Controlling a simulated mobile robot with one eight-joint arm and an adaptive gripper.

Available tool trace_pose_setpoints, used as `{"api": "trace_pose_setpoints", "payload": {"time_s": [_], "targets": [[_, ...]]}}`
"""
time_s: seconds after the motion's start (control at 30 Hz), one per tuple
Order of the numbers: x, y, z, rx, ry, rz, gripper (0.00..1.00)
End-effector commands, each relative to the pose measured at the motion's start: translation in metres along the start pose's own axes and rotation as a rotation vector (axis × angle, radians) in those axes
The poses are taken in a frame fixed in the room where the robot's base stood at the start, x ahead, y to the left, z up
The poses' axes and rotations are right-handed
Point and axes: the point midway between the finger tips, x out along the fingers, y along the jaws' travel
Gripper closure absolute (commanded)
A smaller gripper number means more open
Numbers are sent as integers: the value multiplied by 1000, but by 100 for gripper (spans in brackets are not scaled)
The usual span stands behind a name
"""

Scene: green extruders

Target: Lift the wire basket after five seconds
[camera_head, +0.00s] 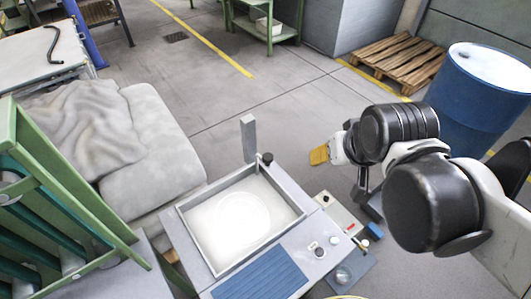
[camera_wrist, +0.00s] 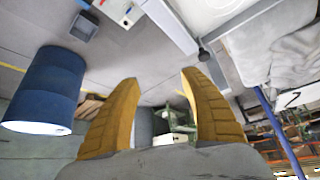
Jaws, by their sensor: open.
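I cannot pick out a wire basket with certainty in either view. A brown, slatted or mesh-like object (camera_head: 98,12) stands at the top left of the head view, too small to identify. My gripper (camera_head: 319,155) is at the right of the machine in the head view, with its yellow fingers in the air. In the wrist view my gripper (camera_wrist: 158,77) has its two yellow fingers spread wide apart, with nothing between them. Its fingertips touch nothing that I can see.
A machine with a white, framed tray (camera_head: 188,222) stands at the front centre. A blue barrel (camera_head: 478,95) and wooden pallet (camera_head: 400,62) are at the right. A green workbench (camera_head: 262,33) stands at the back. Grey covered bulk (camera_head: 150,140) lies left. The middle floor is clear.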

Motion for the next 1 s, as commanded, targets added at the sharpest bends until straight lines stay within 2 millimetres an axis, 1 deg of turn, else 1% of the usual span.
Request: {"api": "trace_pose_setpoints", "payload": {"time_s": [0.03,0.1,0.2,0.3,0.4,0.5,0.6,0.77,0.87,1.0], "targets": [[4,-11,-16,-17,-18,-12,48],[18,-27,-31,-39,-45,-25,48],[40,-50,-46,-67,-83,-39,48],[63,-74,-55,-93,-116,-51,48],[84,-93,-58,-114,-143,-59,48],[98,-106,-58,-127,-161,-62,48],[106,-113,-57,-134,-170,-64,48],[123,-115,-53,-136,-173,-64,48],[141,-116,-49,-135,-173,-64,48],[170,-117,-44,-135,-173,-64,48]]}}
